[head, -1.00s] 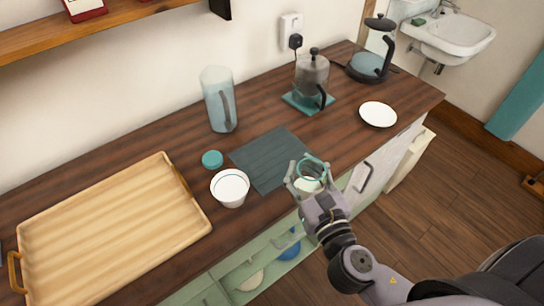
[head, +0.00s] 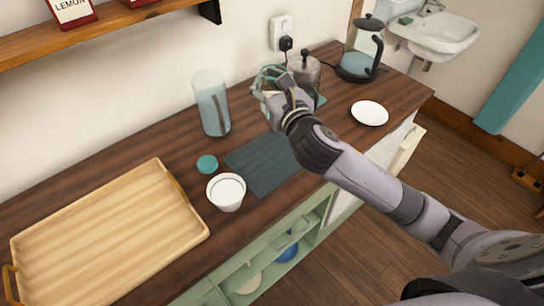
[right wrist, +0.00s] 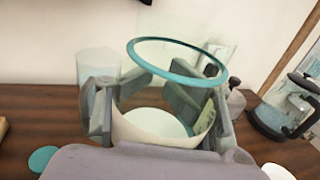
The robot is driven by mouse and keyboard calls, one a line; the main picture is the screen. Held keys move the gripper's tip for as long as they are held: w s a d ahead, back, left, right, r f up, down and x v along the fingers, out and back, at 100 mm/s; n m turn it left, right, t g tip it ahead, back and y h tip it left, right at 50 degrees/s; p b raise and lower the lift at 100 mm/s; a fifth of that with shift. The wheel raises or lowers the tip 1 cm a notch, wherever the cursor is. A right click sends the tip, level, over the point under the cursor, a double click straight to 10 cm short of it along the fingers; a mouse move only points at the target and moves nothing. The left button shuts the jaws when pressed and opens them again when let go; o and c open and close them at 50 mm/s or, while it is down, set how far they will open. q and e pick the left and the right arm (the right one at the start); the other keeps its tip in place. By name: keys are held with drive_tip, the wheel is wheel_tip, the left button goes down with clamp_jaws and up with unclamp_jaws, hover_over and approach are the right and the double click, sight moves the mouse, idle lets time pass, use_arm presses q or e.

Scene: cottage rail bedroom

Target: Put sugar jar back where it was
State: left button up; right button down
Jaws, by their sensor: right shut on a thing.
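The sugar jar (right wrist: 160,127) is clear glass with a teal rim and white contents, and it has no lid on. My right gripper (head: 268,92) is shut on the jar and holds it over the back of the counter, between the blue pitcher and the French press. In the head view the jar is mostly hidden by the fingers. A round teal lid (head: 207,164) lies on the counter near the white bowl. My left gripper is not in view.
On the counter (head: 150,148) stand a blue pitcher (head: 211,105), a French press (head: 304,68), a kettle (head: 360,50), a white plate (head: 370,113), a white bowl (head: 227,192) and a wooden tray (head: 105,235). A dark mat (head: 262,165) lies bare. A shelf (head: 110,28) hangs above.

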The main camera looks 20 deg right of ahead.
drive_tip(key=shift+w+f+b, duration=0.2)
drive_tip(key=shift+f+b, duration=0.5)
drive_tip(key=shift+f, duration=2.35)
drive_tip(key=shift+w+f+b, duration=0.2)
drive_tip(key=shift+f+b, duration=0.55)
drive_tip(key=shift+f, duration=2.35)
drive_tip(key=shift+w+f+b, duration=0.2)
drive_tip(key=shift+f+b, duration=0.5)
drive_tip(key=shift+f, duration=2.35)
drive_tip(key=c, duration=1.5)
unclamp_jaws()
drive_tip(key=shift+f, duration=0.2)
drive_tip(key=o, duration=0.8)
drive_tip(key=shift+c, duration=0.2)
drive_tip(key=shift+r, duration=0.1)
drive_tip(key=shift+r, duration=0.2)
drive_tip(key=s, duration=0.4)
drive_tip(key=s+b, duration=0.1)
drive_tip(key=s, duration=0.7)
drive_tip(key=shift+d, duration=0.4)
